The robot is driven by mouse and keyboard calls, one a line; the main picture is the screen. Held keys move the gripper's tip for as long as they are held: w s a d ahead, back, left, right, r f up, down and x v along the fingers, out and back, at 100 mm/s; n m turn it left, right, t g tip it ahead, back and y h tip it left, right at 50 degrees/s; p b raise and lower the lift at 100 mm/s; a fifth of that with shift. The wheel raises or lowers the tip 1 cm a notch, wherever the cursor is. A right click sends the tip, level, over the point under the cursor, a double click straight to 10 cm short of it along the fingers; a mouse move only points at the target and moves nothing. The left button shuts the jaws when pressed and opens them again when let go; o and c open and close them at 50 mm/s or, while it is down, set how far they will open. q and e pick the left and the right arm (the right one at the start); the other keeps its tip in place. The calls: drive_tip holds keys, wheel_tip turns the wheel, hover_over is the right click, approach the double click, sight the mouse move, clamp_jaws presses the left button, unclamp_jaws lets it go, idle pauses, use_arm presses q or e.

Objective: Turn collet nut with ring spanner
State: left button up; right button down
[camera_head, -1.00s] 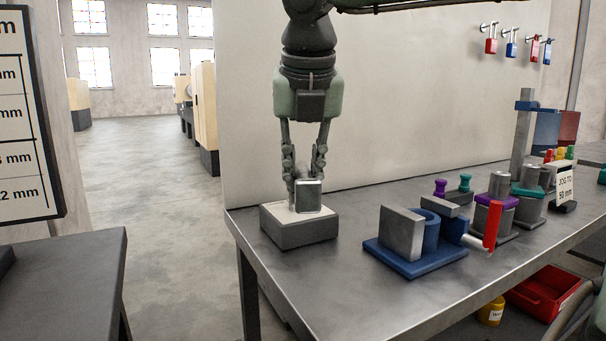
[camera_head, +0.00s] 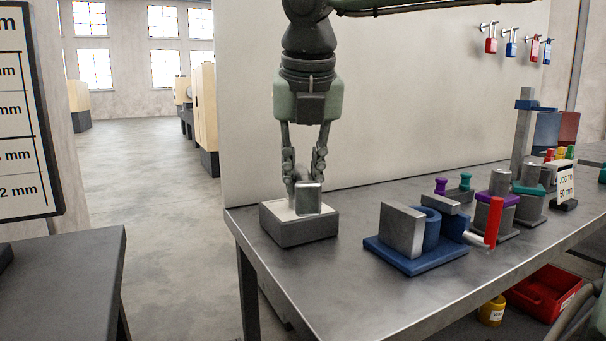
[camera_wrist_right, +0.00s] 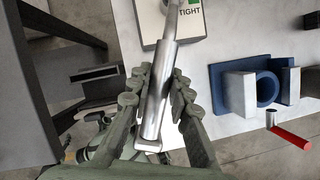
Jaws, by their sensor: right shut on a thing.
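My right gripper (camera_head: 304,165) reaches down from above over a grey block with a pale top (camera_head: 300,230) at the bench's left end. In the right wrist view its fingers (camera_wrist_right: 157,95) are shut on the metal cylindrical handle of the ring spanner (camera_wrist_right: 159,100). The spanner's squarish end (camera_head: 308,198) faces the head camera. In the right wrist view the spanner runs to the top edge, beside the block's label (camera_wrist_right: 190,14) reading TIGHT. The ring end and collet nut are cut off there and hidden in the head view. My left gripper is not in view.
A blue fixture (camera_head: 418,264) with metal blocks stands to the right, with a red-handled crank (camera_head: 492,222) near it. Purple- and green-collared posts stand further right. A red bin (camera_head: 535,295) is under the bench. The bench front between block and blue fixture is clear.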

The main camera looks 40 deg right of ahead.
drive_tip(key=shift+f+b, duration=0.75)
drive_tip(key=shift+f, duration=0.05)
idle(0.4)
drive_tip(key=shift+d, duration=0.1)
drive_tip(key=shift+s+d+n+y, duration=0.4)
drive_tip(key=shift+s+d+n, duration=0.15)
drive_tip(key=shift+d+n, duration=0.4)
drive_tip(key=shift+a, duration=0.1)
drive_tip(key=shift+s+d+n+t+y, duration=0.15)
drive_tip(key=shift+s+d+n, duration=0.05)
drive_tip(key=shift+d+n, duration=0.3)
drive_tip(key=shift+s+d+n+t+y, duration=0.15)
drive_tip(key=shift+d+n, duration=0.3)
drive_tip(key=shift+d, duration=0.05)
